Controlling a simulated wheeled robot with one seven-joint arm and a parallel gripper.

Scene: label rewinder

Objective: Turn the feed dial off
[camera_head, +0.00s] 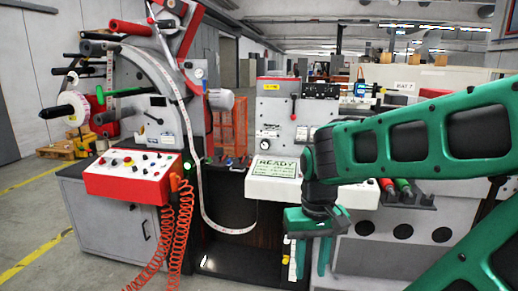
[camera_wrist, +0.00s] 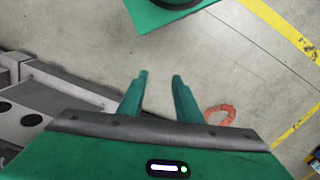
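My gripper (camera_head: 311,270) hangs in front of the machine in the head view, with its fingers pointing down. In the wrist view my gripper (camera_wrist: 159,76) has its two green fingers apart, with only bare floor between them. A red and white control panel (camera_head: 133,178) at the left carries several small knobs and buttons. I cannot tell which of them is the feed dial, and no label is readable. A second, white panel (camera_head: 258,188) with a READY screen (camera_head: 274,168) stands in the middle; my arm hides its right part. My gripper is right of the red panel and touches nothing.
A white label web (camera_head: 198,190) loops down between the two machine halves. A grey cabinet (camera_head: 115,225) stands under the red panel. The floor (camera_head: 30,215) at the left is clear.

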